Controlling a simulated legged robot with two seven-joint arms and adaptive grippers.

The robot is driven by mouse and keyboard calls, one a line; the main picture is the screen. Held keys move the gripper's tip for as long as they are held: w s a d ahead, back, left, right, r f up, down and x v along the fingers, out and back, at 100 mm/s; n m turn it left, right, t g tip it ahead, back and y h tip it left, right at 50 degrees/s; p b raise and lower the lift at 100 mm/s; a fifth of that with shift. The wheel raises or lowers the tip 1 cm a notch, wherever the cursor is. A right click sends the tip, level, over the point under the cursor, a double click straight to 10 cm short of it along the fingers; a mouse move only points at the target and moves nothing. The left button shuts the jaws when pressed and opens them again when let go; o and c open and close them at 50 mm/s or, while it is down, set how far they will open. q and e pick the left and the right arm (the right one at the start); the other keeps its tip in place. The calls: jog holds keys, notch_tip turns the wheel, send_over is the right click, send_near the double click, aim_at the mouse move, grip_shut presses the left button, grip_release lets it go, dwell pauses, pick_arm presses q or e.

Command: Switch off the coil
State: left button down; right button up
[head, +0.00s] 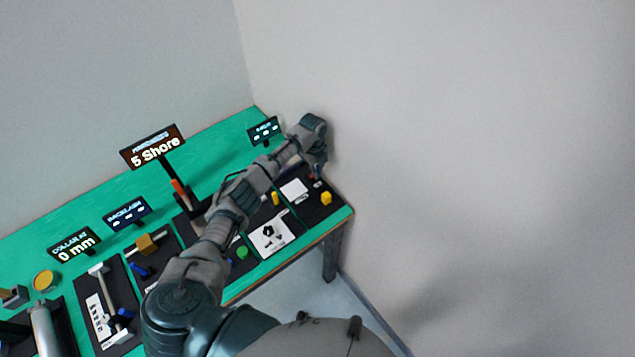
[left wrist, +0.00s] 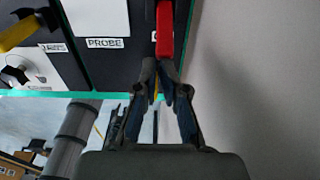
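My left gripper (head: 318,165) is over the far right end of the green bench, its fingers pointing down and mostly hidden by the wrist. In the left wrist view its fingertips (left wrist: 160,68) are close together with nothing clearly held between them. A red bar-shaped part (left wrist: 165,32) lies just past the tips, on or over a dark panel; I cannot tell whether they touch it. A bit of yellow shows between the fingers. No label reading coil is legible. My right gripper is not in view.
A small display (head: 265,130) stands behind. The wrist view shows a PROBE label (left wrist: 105,43) and a yellow bar (left wrist: 18,34). A bare wall is close on the right.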

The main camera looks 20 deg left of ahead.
pick_arm(q)
jog(key=shift+w+a+f+b, duration=0.1)
jog(key=shift+w+a+b, duration=0.15)
jog(key=shift+a+b, duration=0.15)
jog(key=shift+w+a, duration=0.15)
jog(key=shift+a, duration=0.05)
jog(key=shift+w+a, duration=0.15)
jog(key=shift+a, duration=0.15)
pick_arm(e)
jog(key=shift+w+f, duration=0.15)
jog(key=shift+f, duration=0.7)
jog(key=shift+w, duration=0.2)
pick_arm(q)
jog(key=shift+w+a+r+p, duration=0.1)
jog(key=shift+w+r+p, duration=0.1)
jog(key=shift+r+p, duration=0.45)
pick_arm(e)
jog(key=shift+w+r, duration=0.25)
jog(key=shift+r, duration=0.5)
pick_arm(q)
jog(key=shift+r, duration=0.3)
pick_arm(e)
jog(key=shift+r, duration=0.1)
